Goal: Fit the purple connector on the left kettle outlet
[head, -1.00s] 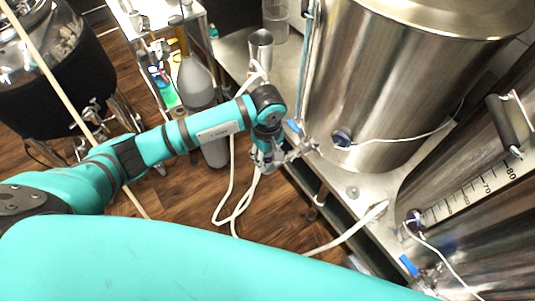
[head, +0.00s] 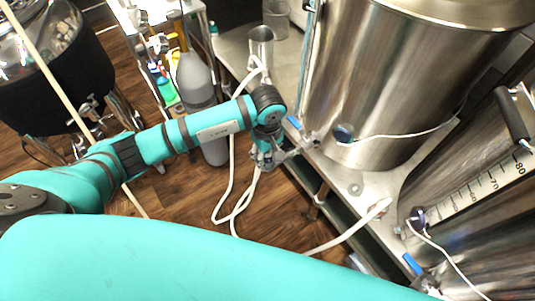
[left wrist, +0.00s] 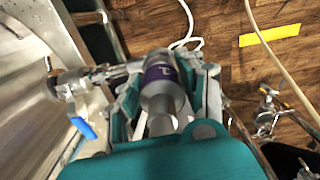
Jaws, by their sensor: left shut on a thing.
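My left gripper (head: 280,158) is shut on the purple connector, a metal fitting with a purple band (left wrist: 160,76) seen between the fingers in the left wrist view. The left kettle (head: 385,85) is the large steel pot on the bench. Its outlet (head: 311,139) has a valve with a blue handle (head: 295,122). In the left wrist view the outlet (left wrist: 72,82) is left of the gripper (left wrist: 165,95), its spout pointing toward the connector. Whether they touch is hidden by the fingers. My right gripper is not in view.
A second kettle (head: 490,190) with a scale stands at the right. White hoses (head: 232,180) hang to the floor by the bench, and another (head: 345,238) ends at the bench edge. A grey bottle (head: 196,80) stands near a cart at upper left.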

